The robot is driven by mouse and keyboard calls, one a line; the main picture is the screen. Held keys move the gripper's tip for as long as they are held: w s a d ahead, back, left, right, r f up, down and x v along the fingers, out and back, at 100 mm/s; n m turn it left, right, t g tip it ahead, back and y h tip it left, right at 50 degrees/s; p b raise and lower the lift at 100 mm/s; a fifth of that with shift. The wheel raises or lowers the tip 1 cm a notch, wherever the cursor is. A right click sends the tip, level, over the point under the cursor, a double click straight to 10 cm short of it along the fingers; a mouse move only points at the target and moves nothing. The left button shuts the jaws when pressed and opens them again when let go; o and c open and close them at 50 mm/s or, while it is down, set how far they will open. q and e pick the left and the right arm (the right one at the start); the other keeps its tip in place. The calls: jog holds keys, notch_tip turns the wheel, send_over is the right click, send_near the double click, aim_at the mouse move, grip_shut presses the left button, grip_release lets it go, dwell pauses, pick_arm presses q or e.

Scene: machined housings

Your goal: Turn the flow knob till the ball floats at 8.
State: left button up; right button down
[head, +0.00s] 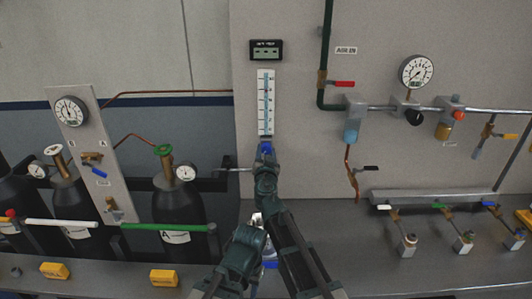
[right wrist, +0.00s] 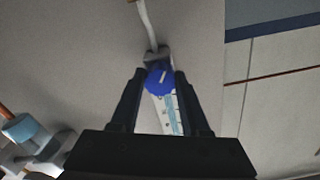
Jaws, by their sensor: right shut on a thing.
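The flowmeter (head: 266,103), a clear upright tube with a white scale, is fixed to the grey panel. I cannot make out the ball or read the scale figures. The blue flow knob (head: 265,147) is at its foot, partly hidden by my right gripper (head: 265,154). In the right wrist view the knob (right wrist: 160,78) sits between the two dark fingers of my right gripper (right wrist: 160,85), with a pale mark on its face. The gripper is shut on it. Part of the scale (right wrist: 170,115) shows beyond. I cannot make out my left gripper.
A small digital display (head: 266,50) is above the flowmeter. A round gauge (head: 416,71) and pipework are on the panel to the right. Black gas cylinders (head: 178,205) stand at the left. Several small valves (head: 464,240) are on the bench at the right.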

jog(key=shift+s, duration=0.1)
dwell(0.3)
jog(key=shift+c, duration=1.9)
grip_release()
